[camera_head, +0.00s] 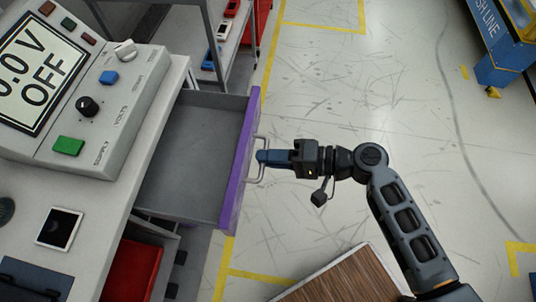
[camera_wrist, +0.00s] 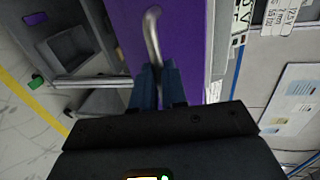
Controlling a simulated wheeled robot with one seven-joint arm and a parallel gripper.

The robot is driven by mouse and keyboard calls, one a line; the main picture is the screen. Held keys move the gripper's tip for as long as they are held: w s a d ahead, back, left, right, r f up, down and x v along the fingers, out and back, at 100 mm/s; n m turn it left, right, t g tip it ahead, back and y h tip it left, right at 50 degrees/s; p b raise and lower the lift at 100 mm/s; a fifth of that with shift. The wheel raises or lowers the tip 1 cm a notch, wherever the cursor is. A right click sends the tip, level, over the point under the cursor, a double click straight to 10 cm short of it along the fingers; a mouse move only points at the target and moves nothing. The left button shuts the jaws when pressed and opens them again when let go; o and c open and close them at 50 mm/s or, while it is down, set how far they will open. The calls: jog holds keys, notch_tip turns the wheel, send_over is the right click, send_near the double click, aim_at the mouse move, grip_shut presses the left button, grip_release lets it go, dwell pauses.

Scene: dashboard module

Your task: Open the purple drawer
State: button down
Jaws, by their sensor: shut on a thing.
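The purple drawer (camera_head: 238,165) stands pulled out from the workbench, and its grey inside shows empty. Its silver bar handle (camera_head: 258,146) is on the purple front. My gripper (camera_head: 262,157) is at the handle from the right, its blue fingers shut on the bar. In the wrist view the purple front (camera_wrist: 185,45) fills the upper middle, and the handle (camera_wrist: 153,38) runs down to my gripper (camera_wrist: 158,75).
A power supply (camera_head: 85,85) reading "0.0 V OFF" stands on the bench. A red drawer (camera_head: 132,270) is below. A shelf with toy cars (camera_head: 228,28) is behind. A wooden-topped surface (camera_head: 345,278) is at the bottom. The floor to the right is open.

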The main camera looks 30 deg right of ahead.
jog(key=c, duration=1.2)
grip_release()
jog(key=shift+d, duration=0.1)
jog(key=b+v, duration=0.1)
jog(key=v, duration=0.6)
jog(key=shift+s+d, duration=0.2)
